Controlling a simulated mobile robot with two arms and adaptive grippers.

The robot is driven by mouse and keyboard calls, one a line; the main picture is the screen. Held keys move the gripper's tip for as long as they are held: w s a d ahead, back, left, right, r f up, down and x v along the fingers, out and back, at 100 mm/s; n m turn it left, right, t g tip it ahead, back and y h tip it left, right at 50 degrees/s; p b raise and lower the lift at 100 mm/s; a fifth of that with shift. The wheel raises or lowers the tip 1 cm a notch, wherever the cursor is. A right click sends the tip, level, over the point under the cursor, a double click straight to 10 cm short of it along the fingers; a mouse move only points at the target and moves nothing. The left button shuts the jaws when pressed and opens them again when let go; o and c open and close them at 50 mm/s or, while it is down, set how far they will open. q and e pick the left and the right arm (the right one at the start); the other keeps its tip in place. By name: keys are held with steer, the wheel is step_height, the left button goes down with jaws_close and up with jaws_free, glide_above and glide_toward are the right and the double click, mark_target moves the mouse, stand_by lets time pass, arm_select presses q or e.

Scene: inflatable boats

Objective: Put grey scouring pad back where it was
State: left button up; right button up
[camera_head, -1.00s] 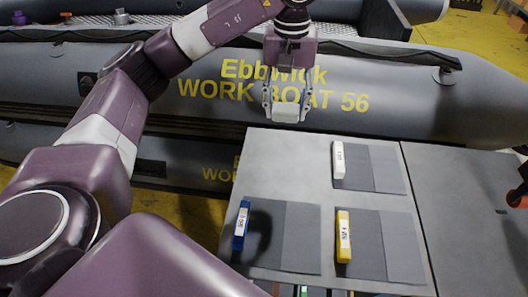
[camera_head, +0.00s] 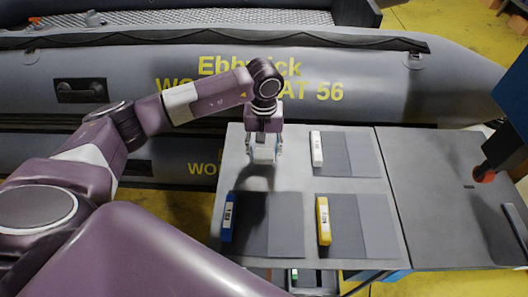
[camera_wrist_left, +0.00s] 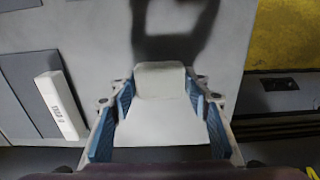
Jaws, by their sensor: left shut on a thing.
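My left gripper (camera_head: 264,155) is shut on the light grey scouring pad (camera_head: 264,153) and holds it above the far left part of the grey panel (camera_head: 236,180). In the left wrist view the pad (camera_wrist_left: 160,80) sits between the two blue-lined fingers (camera_wrist_left: 160,110). Their shadow falls on the bare panel. The panel carries three dark grey squares, with a white labelled block (camera_head: 317,149), a blue one (camera_head: 228,217) and a yellow one (camera_head: 323,220) at their left edges. No dark square shows under the pad. My right gripper is not in view.
A grey inflatable boat (camera_head: 400,85) with yellow lettering lies close behind the panel. A second grey surface (camera_head: 430,170) adjoins on the right, mostly clear. A dark object with a red-orange round part (camera_head: 483,175) stands at the right edge.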

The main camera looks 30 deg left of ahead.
arm_select(q)
steer(key=shift+f, duration=0.85)
steer(key=o, duration=1)
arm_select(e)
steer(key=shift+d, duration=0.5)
arm_select(q)
steer(key=shift+r, duration=0.15)
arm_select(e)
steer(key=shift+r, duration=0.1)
